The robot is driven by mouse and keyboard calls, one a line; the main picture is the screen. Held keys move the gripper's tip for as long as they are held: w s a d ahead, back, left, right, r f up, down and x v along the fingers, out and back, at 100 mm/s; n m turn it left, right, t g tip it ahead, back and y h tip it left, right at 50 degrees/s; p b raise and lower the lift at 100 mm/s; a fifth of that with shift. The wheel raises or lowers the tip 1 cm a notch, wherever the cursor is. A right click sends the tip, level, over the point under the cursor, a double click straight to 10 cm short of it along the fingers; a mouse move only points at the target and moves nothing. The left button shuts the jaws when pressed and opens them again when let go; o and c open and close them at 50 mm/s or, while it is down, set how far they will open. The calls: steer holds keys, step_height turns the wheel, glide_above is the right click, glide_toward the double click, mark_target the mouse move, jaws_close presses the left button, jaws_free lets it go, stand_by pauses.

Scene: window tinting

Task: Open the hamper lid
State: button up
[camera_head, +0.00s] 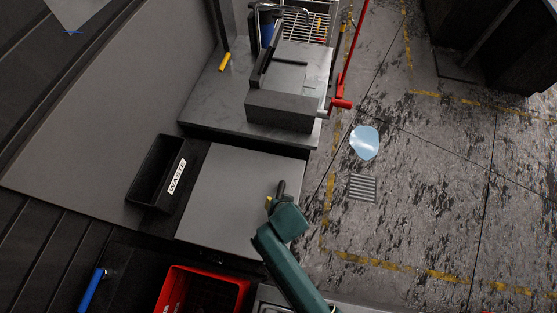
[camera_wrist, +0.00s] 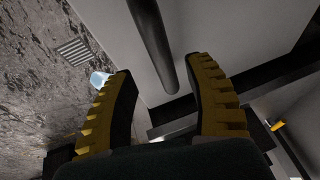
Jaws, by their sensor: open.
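The hamper lid (camera_head: 225,190) is a flat grey panel, lying shut and level in the middle of the head view. Its pale surface (camera_wrist: 245,35) also fills the upper right of the wrist view. A dark bar (camera_wrist: 150,40), which looks like the lid's handle, stands near the lid's right edge. My gripper (camera_head: 275,203) is above the right part of the lid. In the wrist view my gripper (camera_wrist: 161,70) is open, with the bar's near end between its yellow-backed fingers. I cannot tell whether either finger touches the bar.
A black bin labelled WASTE (camera_head: 145,172) stands left of the lid. A grey worktop (camera_head: 205,95) with a box-like block (camera_head: 280,110) is behind it. A red crate (camera_head: 172,290) is in front. Open floor with a blue puddle-like patch (camera_head: 365,142) lies to the right.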

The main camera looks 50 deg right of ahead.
steer(key=x, duration=0.4)
steer(key=shift+w+f, duration=0.15)
steer(key=shift+f, duration=0.05)
steer(key=shift+c, duration=0.5)
jaws_close()
